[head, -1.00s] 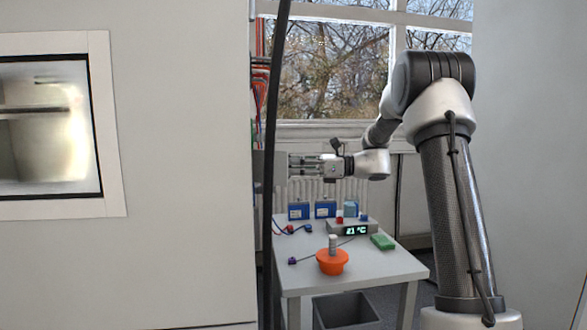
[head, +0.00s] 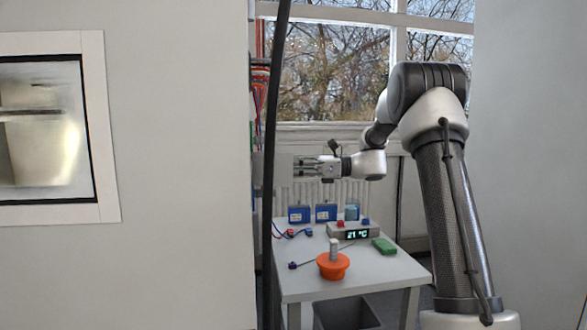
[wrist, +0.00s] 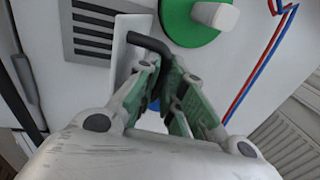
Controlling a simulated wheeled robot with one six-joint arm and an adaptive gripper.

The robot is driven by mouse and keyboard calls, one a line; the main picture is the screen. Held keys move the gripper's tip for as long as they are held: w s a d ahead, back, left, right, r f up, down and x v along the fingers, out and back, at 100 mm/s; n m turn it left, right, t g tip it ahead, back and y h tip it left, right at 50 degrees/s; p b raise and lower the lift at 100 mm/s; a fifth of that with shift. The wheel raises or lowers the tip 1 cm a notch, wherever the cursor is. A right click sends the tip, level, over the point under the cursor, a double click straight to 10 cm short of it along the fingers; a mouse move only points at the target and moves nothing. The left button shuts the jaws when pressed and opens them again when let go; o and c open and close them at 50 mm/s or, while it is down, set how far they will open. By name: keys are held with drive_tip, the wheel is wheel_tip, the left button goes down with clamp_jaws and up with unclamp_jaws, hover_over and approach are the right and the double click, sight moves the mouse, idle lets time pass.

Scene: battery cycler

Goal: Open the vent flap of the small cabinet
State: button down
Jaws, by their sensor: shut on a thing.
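My gripper (wrist: 165,90) is shut on a black bent handle (wrist: 150,44) in the wrist view. The handle lies in front of a narrow pale flap or plate (wrist: 124,50); the fingers hide its lower part. How far the flap stands open I cannot tell. A dark slotted vent (wrist: 93,38) is left of the flap, on a pale face. In the head view my gripper (head: 302,166) points left at a grey box-like part (head: 282,170), partly behind a black upright. The handle is not discernible there.
A green disc with a white knob (wrist: 213,14) and red and blue cables (wrist: 262,62) are close to my gripper. A large pale panel fills the left.

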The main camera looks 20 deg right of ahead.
drive_tip(key=shift+w+r, duration=0.2)
drive_tip(key=shift+r, duration=0.35)
drive_tip(key=c, duration=1.5)
unclamp_jaws()
drive_tip(key=shift+w+f, duration=0.1)
drive_tip(key=shift+c, duration=0.2)
drive_tip(key=v, duration=1.2)
drive_tip(key=shift+f, duration=0.35)
drive_tip(key=shift+d, duration=0.15)
